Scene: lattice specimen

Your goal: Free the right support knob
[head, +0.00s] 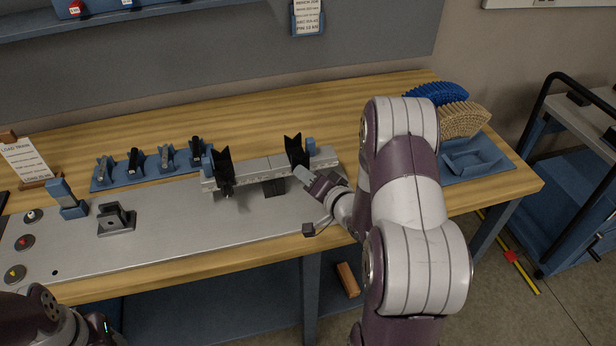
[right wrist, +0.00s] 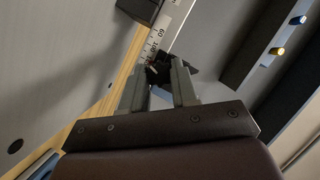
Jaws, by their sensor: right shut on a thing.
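A grey rail with a scale (head: 258,168) stands on the bench and carries two black V-shaped supports. The left support (head: 222,164) has a dark knob (head: 228,191) at its front. The right support (head: 296,150) stands near the rail's right end. My right gripper (head: 303,178) is in front of the right support, low on its near side. In the right wrist view its fingers (right wrist: 158,82) are shut on the small dark right support knob (right wrist: 157,71), beside the rail's printed scale (right wrist: 159,40). The knob is hidden in the head view.
A grey plate (head: 160,240) covers the bench front, with a black block (head: 116,219) and coloured knobs at its left. A blue rack (head: 145,172) stands behind. Blue and tan curved lattice pieces (head: 463,118) sit at the right by a blue tray (head: 475,160).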

